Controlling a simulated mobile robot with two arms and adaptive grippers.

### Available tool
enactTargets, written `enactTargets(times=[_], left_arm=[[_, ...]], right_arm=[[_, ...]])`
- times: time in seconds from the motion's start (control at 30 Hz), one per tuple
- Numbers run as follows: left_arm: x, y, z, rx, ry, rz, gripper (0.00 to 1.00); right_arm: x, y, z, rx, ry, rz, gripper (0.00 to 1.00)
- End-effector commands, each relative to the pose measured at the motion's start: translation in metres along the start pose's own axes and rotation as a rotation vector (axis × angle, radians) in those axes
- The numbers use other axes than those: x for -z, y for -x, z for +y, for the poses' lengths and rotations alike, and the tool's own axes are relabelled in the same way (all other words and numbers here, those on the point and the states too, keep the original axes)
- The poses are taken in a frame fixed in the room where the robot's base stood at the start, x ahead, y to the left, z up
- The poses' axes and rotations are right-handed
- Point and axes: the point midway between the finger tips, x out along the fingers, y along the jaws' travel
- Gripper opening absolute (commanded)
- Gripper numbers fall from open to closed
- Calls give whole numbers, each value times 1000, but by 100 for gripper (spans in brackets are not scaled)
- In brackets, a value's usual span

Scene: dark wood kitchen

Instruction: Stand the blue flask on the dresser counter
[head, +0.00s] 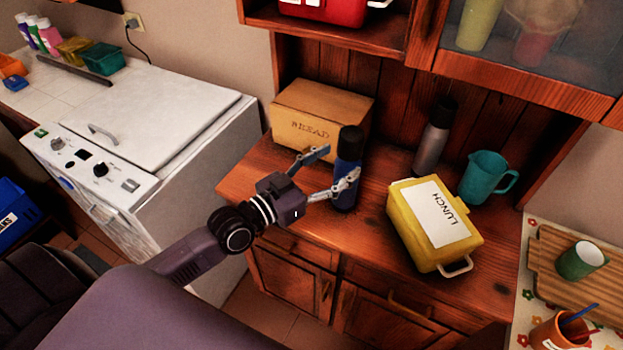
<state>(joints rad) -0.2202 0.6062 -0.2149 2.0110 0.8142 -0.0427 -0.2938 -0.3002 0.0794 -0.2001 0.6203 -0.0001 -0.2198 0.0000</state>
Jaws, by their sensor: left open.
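The blue flask (347,174) with a black cap stands upright on the wooden dresser counter (265,187), in front of the bread box. My left gripper (342,165) is open at the flask's left side. One finger reaches across the front of the flask and hides part of its body; the other points toward the bread box, behind and left of the flask. I cannot tell whether a finger touches the flask. My right gripper is not in view.
The wooden bread box (318,115) stands behind. A yellow lunch box (434,222), a grey flask (433,140) and a teal jug (487,177) stand to the right. A white washing machine (160,130) is left of the dresser. A shelf overhangs the counter.

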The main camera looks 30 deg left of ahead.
Motion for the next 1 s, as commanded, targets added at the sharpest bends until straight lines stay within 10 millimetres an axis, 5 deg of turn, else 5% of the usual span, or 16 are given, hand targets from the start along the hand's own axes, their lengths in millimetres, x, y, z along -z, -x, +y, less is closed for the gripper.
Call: enactTargets(times=[0.5, 1.0], left_arm=[[-2, 71, 0, -1, 0, -3, 60], [0, 79, 0, -1, 0, 0, 60]], right_arm=[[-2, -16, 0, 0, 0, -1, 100], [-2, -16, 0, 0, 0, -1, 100]])
